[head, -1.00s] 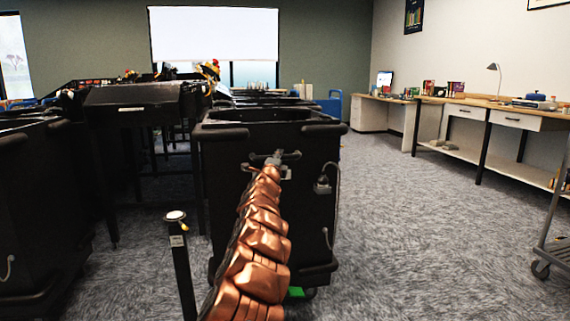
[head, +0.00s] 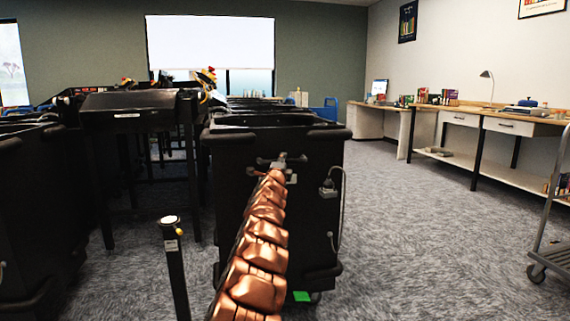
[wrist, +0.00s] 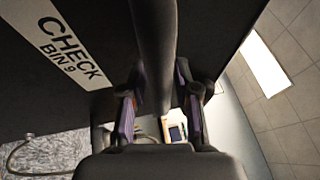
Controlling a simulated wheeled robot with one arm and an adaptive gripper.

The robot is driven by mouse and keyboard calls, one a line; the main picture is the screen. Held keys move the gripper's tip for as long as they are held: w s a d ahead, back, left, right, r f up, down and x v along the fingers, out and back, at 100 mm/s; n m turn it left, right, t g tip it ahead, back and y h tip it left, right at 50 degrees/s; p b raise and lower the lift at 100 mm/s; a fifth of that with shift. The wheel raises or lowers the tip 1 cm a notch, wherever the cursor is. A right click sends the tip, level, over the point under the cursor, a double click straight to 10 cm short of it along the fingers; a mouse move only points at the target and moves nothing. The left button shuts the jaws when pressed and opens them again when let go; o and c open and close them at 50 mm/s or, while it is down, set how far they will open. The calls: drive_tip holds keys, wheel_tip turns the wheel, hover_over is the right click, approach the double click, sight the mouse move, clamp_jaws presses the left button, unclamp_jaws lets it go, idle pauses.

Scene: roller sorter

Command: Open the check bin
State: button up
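The check bin (head: 315,220) is a tall black bin in the middle of the head view, standing upright on the carpet. Its label (wrist: 62,45) reads "CHECK BIN 9" in the wrist view. My copper-coloured arm reaches to the bin's front, where my gripper (head: 278,165) is at its upper part, below the rim. In the wrist view my gripper (wrist: 160,112) has its two fingers apart, on either side of a dark round bar (wrist: 155,45). Whether the fingers touch the bar is unclear.
A short post (head: 175,265) stands left of my arm, with another black bin (head: 35,200) further left. The black sorter (head: 130,110) is behind. A wheeled cart (head: 548,235) is at the right edge. Open carpet lies between the bin and the desk (head: 490,115).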

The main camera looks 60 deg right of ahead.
drive_tip(key=shift+o, duration=1)
drive_tip(key=shift+s+d, duration=0.1)
drive_tip(key=shift+s, duration=0.05)
drive_tip(key=shift+s, duration=0.15)
drive_tip(key=shift+s+a, duration=0.1)
drive_tip(key=shift+a, duration=0.1)
drive_tip(key=v, duration=1.1)
drive_tip(key=shift+a+f, duration=0.15)
drive_tip(key=shift+a, duration=0.1)
